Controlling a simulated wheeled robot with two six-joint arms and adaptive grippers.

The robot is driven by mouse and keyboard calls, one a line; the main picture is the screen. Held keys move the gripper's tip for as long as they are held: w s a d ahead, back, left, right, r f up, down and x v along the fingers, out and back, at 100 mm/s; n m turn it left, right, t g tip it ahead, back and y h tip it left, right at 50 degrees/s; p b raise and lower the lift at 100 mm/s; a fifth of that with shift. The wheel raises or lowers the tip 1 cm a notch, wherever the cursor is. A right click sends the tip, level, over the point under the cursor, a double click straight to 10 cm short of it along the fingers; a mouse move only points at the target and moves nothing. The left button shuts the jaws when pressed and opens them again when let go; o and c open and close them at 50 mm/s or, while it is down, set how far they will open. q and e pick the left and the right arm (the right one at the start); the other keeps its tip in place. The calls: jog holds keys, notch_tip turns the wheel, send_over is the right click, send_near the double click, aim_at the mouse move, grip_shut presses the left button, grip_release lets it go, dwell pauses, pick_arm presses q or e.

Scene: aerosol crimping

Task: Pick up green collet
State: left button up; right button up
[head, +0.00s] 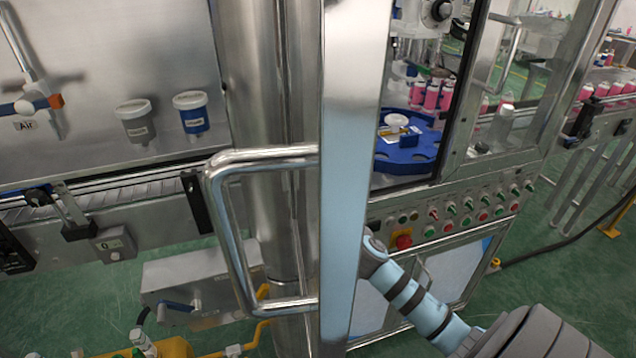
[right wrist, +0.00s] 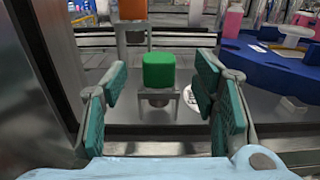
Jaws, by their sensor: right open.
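The green collet (right wrist: 158,72) shows in the right wrist view as a rounded green block. It sits on a small grey metal stand (right wrist: 172,104), upright, near the middle of the picture. My right gripper (right wrist: 161,92) is open, with teal pads on both sides of the view. The collet appears between the pads but ahead of them, with a visible gap on each side; the gripper does not touch it. In the head view my right arm comes in from the lower right, and its gripper is hidden behind the metal door frame (head: 345,180). My left gripper is not in view.
An orange block (right wrist: 131,9) stands on a taller stand behind the collet. A blue notched wheel (right wrist: 268,60) lies to the right; it also shows in the head view (head: 405,158). A metal post (right wrist: 45,60) is close on the left. A door handle (head: 228,230) juts out left of the frame.

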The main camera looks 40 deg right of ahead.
jog(key=x, duration=0.4)
jog(key=shift+w, duration=0.1)
jog(key=shift+w+f, duration=0.15)
jog(key=shift+w, duration=0.1)
jog(key=shift+s, duration=0.15)
grip_shut()
notch_tip(320, 180, up, 10)
jog(key=p, duration=0.4)
notch_tip(320, 180, up, 10)
jog(key=p, duration=0.2)
